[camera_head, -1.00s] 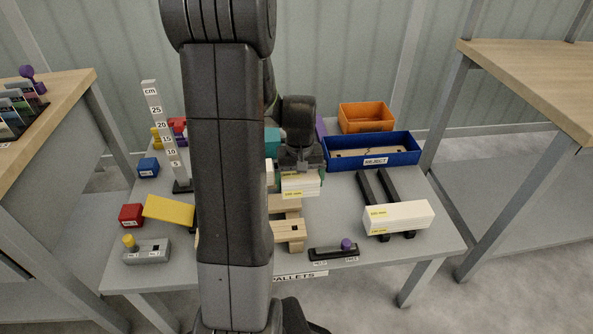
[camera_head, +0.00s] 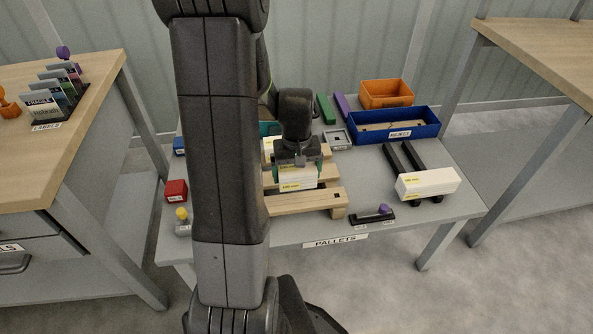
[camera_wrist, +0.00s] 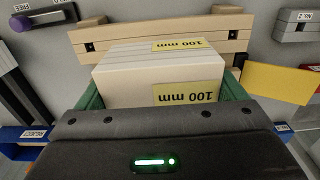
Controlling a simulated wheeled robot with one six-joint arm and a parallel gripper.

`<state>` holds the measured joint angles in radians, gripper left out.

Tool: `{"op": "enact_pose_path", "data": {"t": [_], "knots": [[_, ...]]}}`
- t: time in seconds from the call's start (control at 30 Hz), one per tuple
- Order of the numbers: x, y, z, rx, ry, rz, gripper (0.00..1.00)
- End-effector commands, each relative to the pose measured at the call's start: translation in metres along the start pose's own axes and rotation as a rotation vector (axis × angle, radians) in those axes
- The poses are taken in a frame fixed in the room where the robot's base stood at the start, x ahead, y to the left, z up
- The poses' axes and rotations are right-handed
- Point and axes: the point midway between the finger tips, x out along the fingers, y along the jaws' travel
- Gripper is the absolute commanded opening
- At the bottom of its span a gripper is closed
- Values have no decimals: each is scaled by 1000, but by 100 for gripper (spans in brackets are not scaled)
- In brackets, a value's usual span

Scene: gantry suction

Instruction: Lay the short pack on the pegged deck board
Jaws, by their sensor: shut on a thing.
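My gripper (camera_head: 300,175) has its green fingers shut on the short white pack (camera_head: 297,182), at its two ends. The pack carries yellow labels; the wrist view shows "100 mm" on the pack (camera_wrist: 130,85). The pack is over the slatted wooden pallet (camera_head: 305,203), behind its front board. Whether its underside touches the wood is hidden. In the wrist view a pallet board (camera_wrist: 120,36) with dark square marks lies just beyond the pack. My arm hides the pallet's left part in the head view. Another white pack (camera_head: 270,145) shows farther back, partly hidden.
A long white pack (camera_head: 427,183) lies on two black rails at right. A blue REJECT bin (camera_head: 408,133) and an orange bin (camera_head: 386,92) stand behind. A red block (camera_head: 176,190) is at left. A purple-knobbed black holder (camera_head: 374,215) sits near the front edge.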

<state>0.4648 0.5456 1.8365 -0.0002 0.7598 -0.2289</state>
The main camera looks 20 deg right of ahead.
Motion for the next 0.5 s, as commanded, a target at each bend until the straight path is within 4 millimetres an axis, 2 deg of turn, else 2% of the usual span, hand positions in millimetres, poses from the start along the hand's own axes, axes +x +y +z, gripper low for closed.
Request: {"op": "enact_pose_path", "data": {"t": [0.27, 0.5], "knots": [[10, 0, 0, 0, 0, 0, 61], [33, 0, 0, 0, -2, 0, 61]]}}
